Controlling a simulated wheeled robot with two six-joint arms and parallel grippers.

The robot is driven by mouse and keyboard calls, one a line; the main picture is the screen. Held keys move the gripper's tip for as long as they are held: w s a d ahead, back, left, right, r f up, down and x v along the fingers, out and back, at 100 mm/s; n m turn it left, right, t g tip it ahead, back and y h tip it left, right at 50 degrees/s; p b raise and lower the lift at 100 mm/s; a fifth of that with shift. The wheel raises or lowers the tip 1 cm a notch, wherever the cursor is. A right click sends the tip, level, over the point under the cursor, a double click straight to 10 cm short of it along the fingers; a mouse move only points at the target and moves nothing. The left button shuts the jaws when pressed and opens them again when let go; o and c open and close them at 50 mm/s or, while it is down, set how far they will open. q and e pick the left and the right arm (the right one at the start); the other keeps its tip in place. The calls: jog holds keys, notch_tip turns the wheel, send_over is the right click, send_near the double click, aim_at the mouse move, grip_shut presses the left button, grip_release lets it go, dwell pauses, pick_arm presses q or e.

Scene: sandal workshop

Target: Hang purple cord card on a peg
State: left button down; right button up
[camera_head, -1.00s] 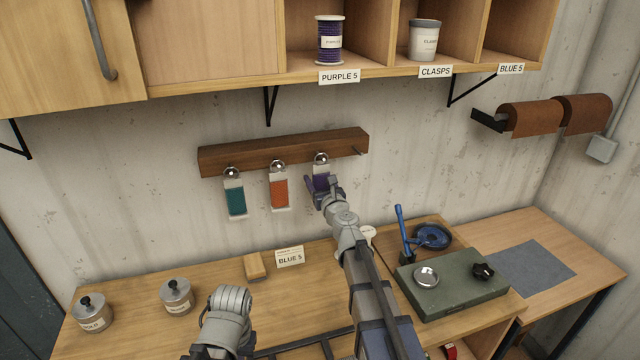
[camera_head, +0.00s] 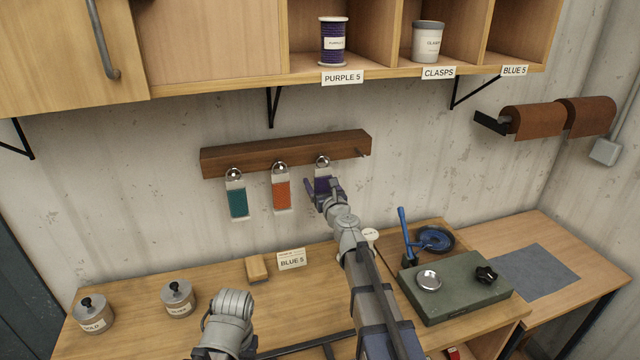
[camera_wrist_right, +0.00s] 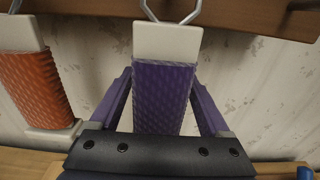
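The purple cord card (camera_head: 322,185) hangs upright by its metal loop at the right of the wooden peg rail (camera_head: 285,151). In the right wrist view the purple card (camera_wrist_right: 163,95) is upright, with its white top and loop above. My right gripper (camera_head: 323,187) has its purple fingers on either side of the card, apart from it with narrow gaps. In the right wrist view its fingers (camera_wrist_right: 163,92) flank the card. My left arm shows at the lower left, but its fingers are out of sight.
An orange card (camera_head: 281,193) and a teal card (camera_head: 238,202) hang to the left. A bare peg (camera_head: 363,153) is at the rail's right end. Below are the workbench (camera_head: 215,285), lidded tins (camera_head: 177,297) and a green block (camera_head: 455,288). A shelf (camera_head: 230,86) overhangs.

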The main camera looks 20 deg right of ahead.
jog(key=shift+o, duration=1.2)
